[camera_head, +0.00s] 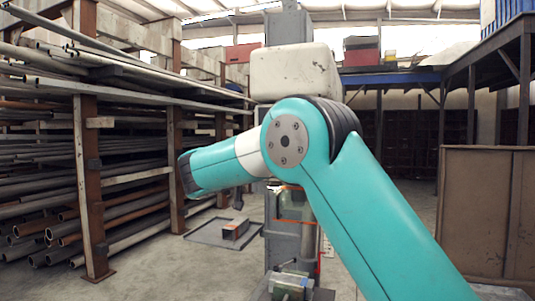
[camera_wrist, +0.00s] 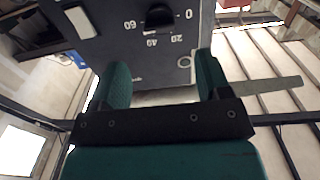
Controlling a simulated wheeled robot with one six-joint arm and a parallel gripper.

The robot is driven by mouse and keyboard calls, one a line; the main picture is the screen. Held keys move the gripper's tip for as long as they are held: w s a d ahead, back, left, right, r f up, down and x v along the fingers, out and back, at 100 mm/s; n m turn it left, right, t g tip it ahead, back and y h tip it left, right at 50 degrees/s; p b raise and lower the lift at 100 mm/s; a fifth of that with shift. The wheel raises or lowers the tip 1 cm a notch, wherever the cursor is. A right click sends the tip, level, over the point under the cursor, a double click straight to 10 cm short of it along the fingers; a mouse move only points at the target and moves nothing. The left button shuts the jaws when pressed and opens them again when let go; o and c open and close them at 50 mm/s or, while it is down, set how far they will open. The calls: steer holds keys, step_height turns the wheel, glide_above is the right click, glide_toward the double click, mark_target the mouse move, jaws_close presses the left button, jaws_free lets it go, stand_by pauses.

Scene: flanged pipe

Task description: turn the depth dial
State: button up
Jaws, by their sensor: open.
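The depth dial (camera_wrist: 158,15) is a black knob at the top of the wrist view, on a grey panel (camera_wrist: 150,67) with printed numbers 0, 20, 40 and 60 that appear upside down. Its upper part is close to the picture's edge, and I cannot tell its exact setting. My gripper (camera_wrist: 161,62) is open, with its two teal fingers apart and nothing between them but the panel behind. The dial lies beyond the fingertips, between their lines, and is not touched. In the head view I cannot make out the dial or the fingers.
A drill-like machine with a worn white head (camera_head: 295,72) stands behind my teal arm, which hides part of it. A green vise (camera_head: 290,285) is below. Pipe racks (camera_head: 88,180) fill the left; a brown panel (camera_head: 487,210) stands right. Floor at left centre is mostly clear.

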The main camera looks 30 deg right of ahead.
steer(key=p+x, duration=0.3)
steer(key=x, duration=0.5)
steer(key=shift+w+d, duration=0.15)
steer(key=shift+d, duration=0.05)
steer(key=shift+c, duration=0.2)
steer(key=c, duration=0.9)
